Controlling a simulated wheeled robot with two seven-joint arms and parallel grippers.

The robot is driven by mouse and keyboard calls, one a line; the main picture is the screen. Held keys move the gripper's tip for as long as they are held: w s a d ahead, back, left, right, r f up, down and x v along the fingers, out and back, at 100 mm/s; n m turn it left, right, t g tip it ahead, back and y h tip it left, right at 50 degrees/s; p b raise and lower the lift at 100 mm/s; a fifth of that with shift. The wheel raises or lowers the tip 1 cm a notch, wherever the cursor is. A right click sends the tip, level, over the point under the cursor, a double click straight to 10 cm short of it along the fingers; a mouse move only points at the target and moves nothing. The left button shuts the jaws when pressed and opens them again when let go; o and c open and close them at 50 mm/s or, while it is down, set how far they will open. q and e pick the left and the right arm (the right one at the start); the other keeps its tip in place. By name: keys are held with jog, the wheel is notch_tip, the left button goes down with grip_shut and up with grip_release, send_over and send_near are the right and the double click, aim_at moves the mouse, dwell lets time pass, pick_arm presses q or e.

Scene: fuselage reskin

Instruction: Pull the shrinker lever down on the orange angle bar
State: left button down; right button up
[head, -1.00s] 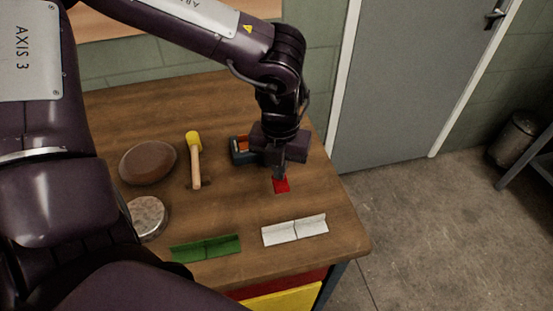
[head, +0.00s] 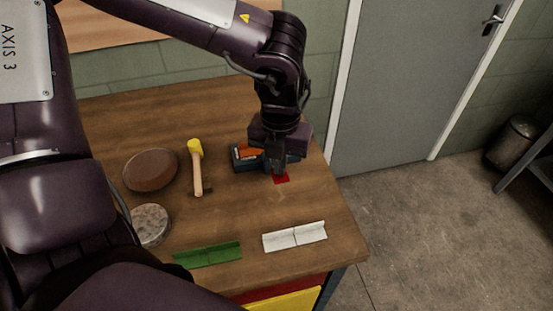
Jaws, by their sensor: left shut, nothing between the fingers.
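The shrinker (head: 240,164) is a small dark blue tool on the wooden bench, partly hidden by my left gripper. The orange angle bar (head: 250,152) shows as a short piece at its top, left of my gripper. A red pad (head: 281,180), which looks like the end of the shrinker lever, shows just below my fingertips in the picture. The lever's arm is hidden. My left gripper (head: 277,170) points down, shut and empty, with its fingertips at the red pad's upper edge. I cannot tell whether they touch. My right gripper is out of view.
On the bench (head: 330,253), a yellow-headed mallet (head: 196,168), a brown oval pad (head: 151,170) and a grey round block (head: 151,225) lie left. A green angle bar (head: 208,254) and a white one (head: 295,237) lie near the front edge. Bare wood separates them from the shrinker.

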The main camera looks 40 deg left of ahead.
pick_arm(q)
jog(key=shift+r+p, duration=1.45)
jog(key=shift+r, duration=1.65)
jog(key=shift+p, duration=0.3)
